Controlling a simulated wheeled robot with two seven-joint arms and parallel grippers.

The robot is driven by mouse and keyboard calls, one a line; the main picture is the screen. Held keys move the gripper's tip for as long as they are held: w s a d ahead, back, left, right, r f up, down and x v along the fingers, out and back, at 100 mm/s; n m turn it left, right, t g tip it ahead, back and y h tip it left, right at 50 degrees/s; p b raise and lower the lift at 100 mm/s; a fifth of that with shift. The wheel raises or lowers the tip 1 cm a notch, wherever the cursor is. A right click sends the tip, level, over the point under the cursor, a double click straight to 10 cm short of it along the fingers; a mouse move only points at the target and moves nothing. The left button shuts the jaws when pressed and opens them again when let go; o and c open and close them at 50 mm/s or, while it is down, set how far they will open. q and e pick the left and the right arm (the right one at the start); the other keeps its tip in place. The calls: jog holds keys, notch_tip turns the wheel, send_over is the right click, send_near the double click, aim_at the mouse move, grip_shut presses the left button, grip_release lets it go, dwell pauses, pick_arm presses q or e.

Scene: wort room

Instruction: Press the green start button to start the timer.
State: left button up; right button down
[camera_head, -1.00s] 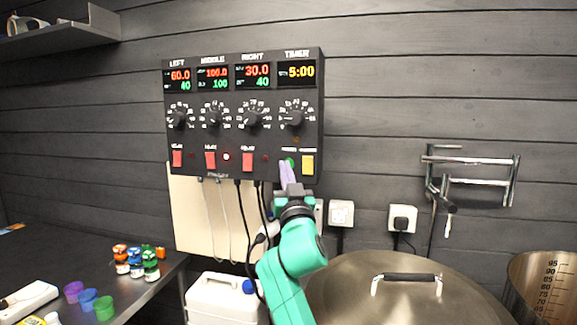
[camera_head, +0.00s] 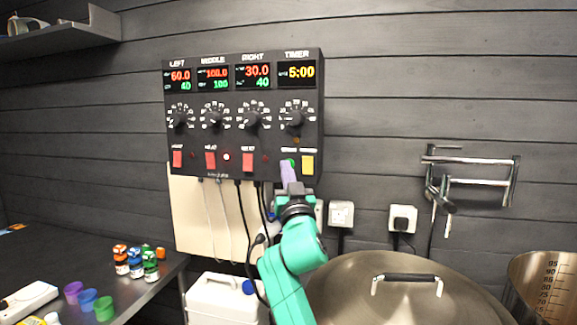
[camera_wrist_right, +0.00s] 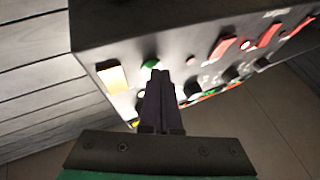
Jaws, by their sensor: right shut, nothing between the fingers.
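The control panel (camera_head: 242,115) is a black box on the wall with displays, dials and switches. Its timer display (camera_head: 297,73) reads 5:00. The green start button (camera_head: 291,162) sits at the lower right, left of a yellow switch (camera_head: 308,165), and is partly covered by my right gripper (camera_head: 287,168). In the right wrist view the green button (camera_wrist_right: 150,65) shows just beyond the tips of my right gripper (camera_wrist_right: 157,78). The right gripper is shut and empty. I cannot tell whether its tips touch the button. My left gripper is not in view.
Below the panel, cables hang over a cream board (camera_head: 192,222). A large pot lid (camera_head: 350,285) fills the lower right. A white canister (camera_head: 222,300) stands below the board. Small bottles and coloured cups (camera_head: 104,307) are on the table at left.

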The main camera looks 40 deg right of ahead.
dwell(0.3)
jog(key=shift+s+a, duration=0.45)
jog(key=shift+a, duration=0.15)
jog(key=s+a, duration=0.1)
jog(key=a, duration=0.1)
jog(key=s+a, duration=0.1)
jog(key=a, duration=0.1)
jog(key=shift+s, duration=0.4)
jog(key=shift+f, duration=0.15)
dwell(0.6)
